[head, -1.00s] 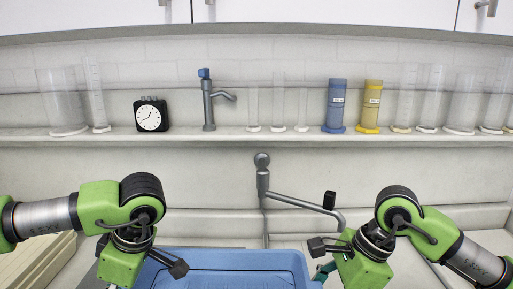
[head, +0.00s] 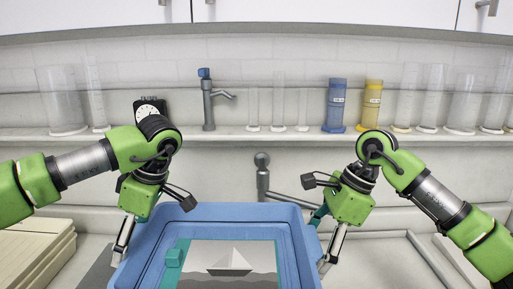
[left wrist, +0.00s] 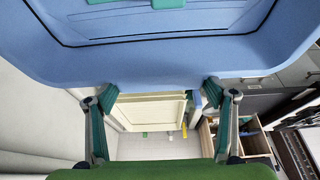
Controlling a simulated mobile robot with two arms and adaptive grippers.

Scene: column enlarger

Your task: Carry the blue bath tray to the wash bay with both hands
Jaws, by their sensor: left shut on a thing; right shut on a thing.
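The blue bath tray (head: 222,213) is at the bottom centre of the head view, held between my two grippers; its near edge is cut off by the frame. In it lies a picture of a pale paper boat (head: 230,262) on grey, with a teal piece (head: 174,257) at its left. My left gripper (head: 118,258) is shut on the tray's left side. My right gripper (head: 326,265) is shut on its right side.
A swing-arm faucet (head: 263,178) is on the wall behind the tray. Cream boards (head: 35,255) lie at left.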

